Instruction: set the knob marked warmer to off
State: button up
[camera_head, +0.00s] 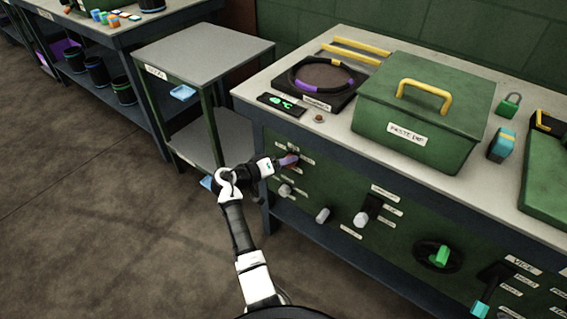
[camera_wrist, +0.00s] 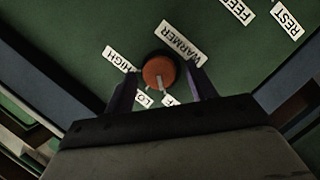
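The warmer knob (camera_wrist: 158,72) is round and orange-red with a grey pointer mark, on a green panel in the wrist view. The label WARMER (camera_wrist: 180,42) is beside it. The label HIGH (camera_wrist: 119,59) is to its left. Two partly hidden labels, one starting LO (camera_wrist: 143,98) and one ending in F (camera_wrist: 169,100), are below it. The pointer aims down, toward the space between these two. My gripper (camera_wrist: 163,88) is open, one finger on each side of the knob; I cannot tell whether they touch it. In the head view, my gripper (camera_head: 289,160) is at the panel, largely covering the knob.
The bench front holds other controls, including a grey knob (camera_head: 323,215), a white-tipped lever (camera_head: 362,219) and a green-handled dial (camera_head: 440,256). A green lidded box (camera_head: 425,105) stands on the bench. A grey side table (camera_head: 203,52) is to the left.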

jog(key=b+v, duration=0.2)
jog(key=v, duration=1.1)
jog(key=shift+s+a, duration=0.2)
jog(key=shift+a, duration=0.15)
jog(key=shift+r, duration=0.1)
